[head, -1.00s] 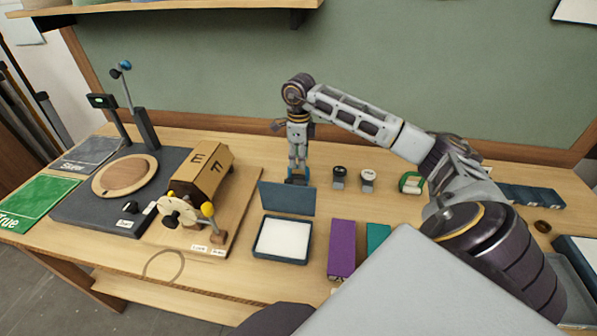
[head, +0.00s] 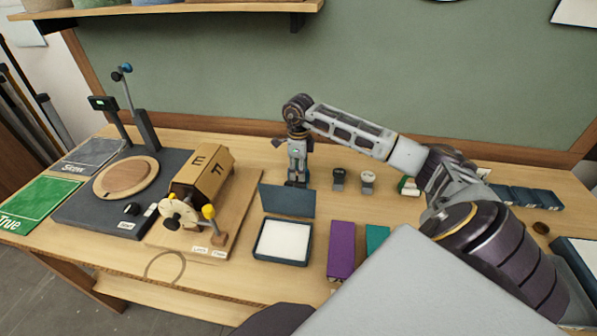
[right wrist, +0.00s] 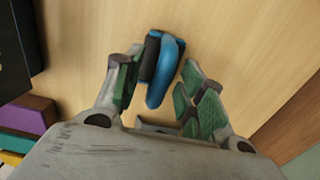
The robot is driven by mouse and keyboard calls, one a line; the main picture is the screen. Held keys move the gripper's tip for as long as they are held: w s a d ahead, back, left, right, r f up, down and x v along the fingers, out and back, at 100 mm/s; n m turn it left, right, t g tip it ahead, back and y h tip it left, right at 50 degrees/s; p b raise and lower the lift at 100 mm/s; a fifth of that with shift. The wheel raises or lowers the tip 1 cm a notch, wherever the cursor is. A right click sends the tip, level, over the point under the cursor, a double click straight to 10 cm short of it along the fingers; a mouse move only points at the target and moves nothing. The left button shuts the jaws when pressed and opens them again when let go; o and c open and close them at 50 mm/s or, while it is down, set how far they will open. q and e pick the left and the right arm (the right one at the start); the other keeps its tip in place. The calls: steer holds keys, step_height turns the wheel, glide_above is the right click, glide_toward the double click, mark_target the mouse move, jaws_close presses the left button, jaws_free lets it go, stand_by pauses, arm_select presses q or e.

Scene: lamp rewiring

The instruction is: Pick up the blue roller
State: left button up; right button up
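The blue roller (right wrist: 173,62), a rounded blue body beside a dark cylinder, lies on the wooden table in the right wrist view. My right gripper (right wrist: 162,72) has its green-padded fingers on either side of it, and the roller fills most of the gap. The fingers look open, with narrow gaps, though contact on the left side is hard to judge. In the head view my right gripper (head: 297,178) points down at the table behind the open blue case's lid. The roller is mostly hidden there. My left gripper is not in view.
The open blue case (head: 283,241) stands in front of the gripper. Two small dark-and-white pieces (head: 367,181) stand to its right. A purple block (head: 341,248) and a teal block (head: 377,238) lie nearer. A boxed crank device (head: 202,175) is at left.

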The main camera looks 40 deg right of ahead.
stand_by(0.4)
jaws_close()
stand_by(0.4)
steer(key=shift+r+b, duration=0.4)
steer(key=shift+r, duration=4.55)
steer(key=c, duration=0.6)
jaws_free()
steer(key=shift+c, duration=0.2)
jaws_close()
steer(key=shift+r, duration=0.1)
